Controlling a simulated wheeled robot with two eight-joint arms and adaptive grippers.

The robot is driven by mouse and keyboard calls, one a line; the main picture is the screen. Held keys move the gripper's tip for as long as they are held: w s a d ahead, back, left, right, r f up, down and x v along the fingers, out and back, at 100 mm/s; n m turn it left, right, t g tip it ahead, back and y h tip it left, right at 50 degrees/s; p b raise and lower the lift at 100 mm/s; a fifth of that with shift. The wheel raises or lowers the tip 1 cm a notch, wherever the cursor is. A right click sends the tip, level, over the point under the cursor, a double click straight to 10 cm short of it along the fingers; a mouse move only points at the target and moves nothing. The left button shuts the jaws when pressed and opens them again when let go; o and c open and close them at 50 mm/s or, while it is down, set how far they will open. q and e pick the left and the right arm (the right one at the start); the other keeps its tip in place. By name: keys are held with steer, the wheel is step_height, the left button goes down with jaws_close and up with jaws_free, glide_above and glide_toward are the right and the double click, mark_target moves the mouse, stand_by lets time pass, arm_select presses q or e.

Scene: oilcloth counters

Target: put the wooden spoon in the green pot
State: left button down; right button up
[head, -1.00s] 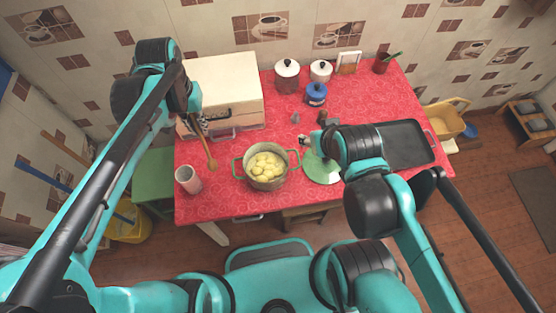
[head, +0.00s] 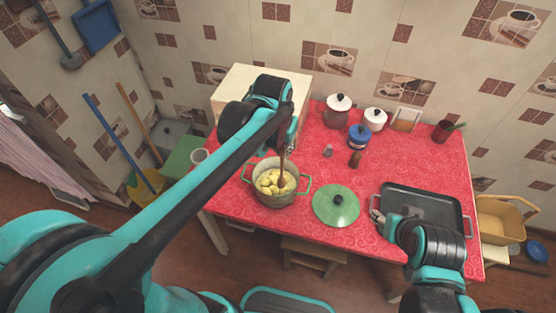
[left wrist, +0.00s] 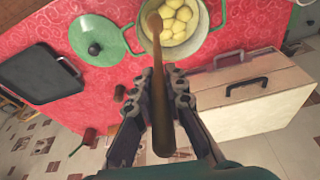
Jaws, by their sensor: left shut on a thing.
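The green pot (head: 275,202) stands on the red table with yellow potatoes inside; it also shows in the left wrist view (left wrist: 205,38). My left gripper (head: 289,138) is above the pot's back side, shut on the wooden spoon (head: 282,168). The spoon hangs steeply, bowl end down at the pot's opening. In the left wrist view, the spoon (left wrist: 158,95) runs between the fingers (left wrist: 167,84), and its bowl overlaps the pot's edge and potatoes. I cannot tell whether it touches them. My right gripper (head: 377,212) is at the black tray's left edge; its fingers are too small to judge.
The green lid (head: 330,215) lies right of the pot, and the black tray (head: 425,198) further right. A cream box (head: 235,92) stands behind left. Canisters (head: 338,112), a blue jar (head: 359,138) and small shakers stand behind.

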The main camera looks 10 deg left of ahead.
arm_select(q)
steer(key=w+a+f+b, duration=0.3)
steer(key=f, duration=0.3)
steer(key=shift+w+f, duration=0.3)
steer(key=shift+f, duration=0.1)
steer(key=shift+f, duration=0.15)
steer(key=c, duration=1.6)
jaws_free()
steer(key=shift+o, duration=0.2)
